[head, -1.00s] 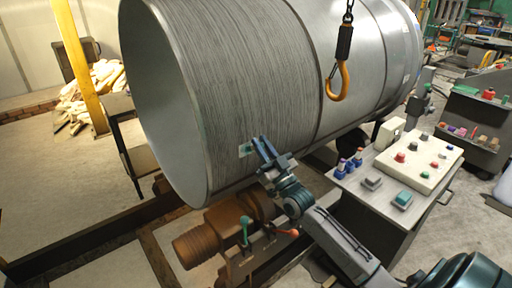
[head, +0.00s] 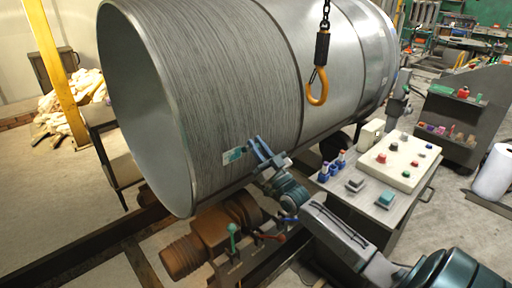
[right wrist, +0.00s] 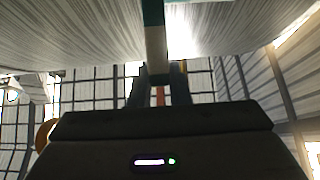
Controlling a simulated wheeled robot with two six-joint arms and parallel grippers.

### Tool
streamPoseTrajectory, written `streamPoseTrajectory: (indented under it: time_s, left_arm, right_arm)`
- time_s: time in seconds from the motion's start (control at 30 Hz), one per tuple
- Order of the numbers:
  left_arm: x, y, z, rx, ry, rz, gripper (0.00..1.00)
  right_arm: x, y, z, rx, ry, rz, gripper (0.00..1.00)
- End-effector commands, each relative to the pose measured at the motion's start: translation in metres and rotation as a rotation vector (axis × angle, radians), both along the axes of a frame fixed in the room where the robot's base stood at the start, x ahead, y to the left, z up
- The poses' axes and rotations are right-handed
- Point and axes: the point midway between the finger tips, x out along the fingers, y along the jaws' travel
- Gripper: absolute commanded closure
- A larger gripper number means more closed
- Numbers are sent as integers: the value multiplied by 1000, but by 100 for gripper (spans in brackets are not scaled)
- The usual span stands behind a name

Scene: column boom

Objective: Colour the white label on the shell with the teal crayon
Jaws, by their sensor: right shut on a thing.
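The shell (head: 225,90) is a large grey metal cylinder lying on its side. My right gripper (head: 256,147) is shut at the label's right side, close to the shell. The crayon is too small to make out in the head view. In the right wrist view a slim teal-and-pale stick, apparently the crayon (right wrist: 155,42), rises from between the fingers in front of the shell (right wrist: 80,35). I cannot tell whether its tip touches the label. My left gripper is not in view.
An orange hook (head: 317,90) hangs in front of the shell. A rusty roller drive (head: 205,240) with levers sits below the shell.

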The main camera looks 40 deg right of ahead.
Motion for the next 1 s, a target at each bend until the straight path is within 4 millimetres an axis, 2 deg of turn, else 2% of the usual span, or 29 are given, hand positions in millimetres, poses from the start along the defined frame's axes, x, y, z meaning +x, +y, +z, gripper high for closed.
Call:
streamPoseTrajectory:
  time_s: [0.4, 0.67, 1.0]
  left_arm:
    - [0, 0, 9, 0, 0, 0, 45]
    - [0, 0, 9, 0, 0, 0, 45]
    - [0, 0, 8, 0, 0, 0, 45]
  right_arm:
    - [-4, 36, 0, 2, -1, 0, 100]
    - [-5, 45, 0, 2, 0, 1, 100]
    - [-6, 75, -1, 2, -1, 0, 100]
